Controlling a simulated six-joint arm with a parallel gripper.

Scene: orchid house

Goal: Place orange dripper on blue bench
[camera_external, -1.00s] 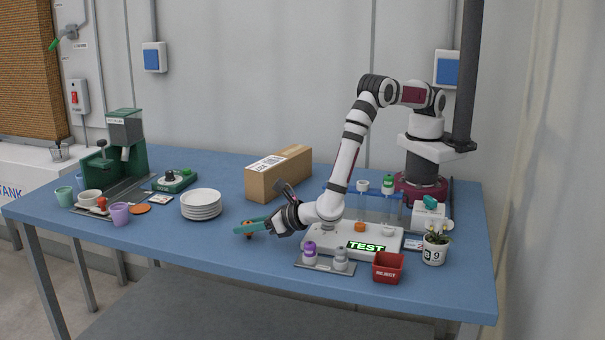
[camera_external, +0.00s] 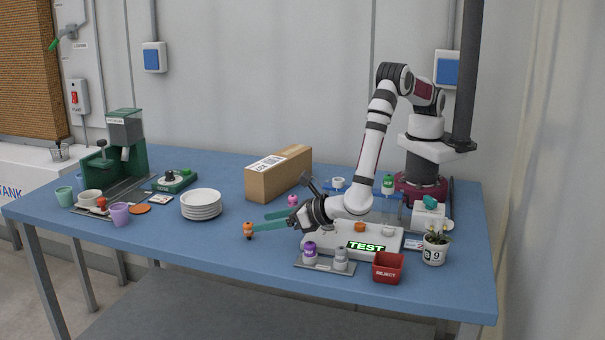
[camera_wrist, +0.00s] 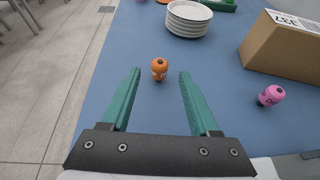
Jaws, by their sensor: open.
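The orange dripper (camera_external: 248,229) stands upright on the blue bench (camera_external: 160,246), near its front edge. In the wrist view the orange dripper (camera_wrist: 159,68) is just beyond the fingertips and between their lines, not gripped. My gripper (camera_external: 267,220) is open and empty, low over the bench with its green fingers pointing left; in the wrist view my gripper (camera_wrist: 160,75) has its two green fingers spread apart. The bench (camera_wrist: 135,45) shows bare blue around the dripper.
A pink dripper (camera_external: 293,200) stands behind my gripper, near a cardboard box (camera_external: 278,175). A plate stack (camera_external: 201,205) is to the left. The TEST station (camera_external: 320,240), a tray with purple and grey drippers (camera_external: 325,266) and a red reject bin (camera_external: 388,267) are right.

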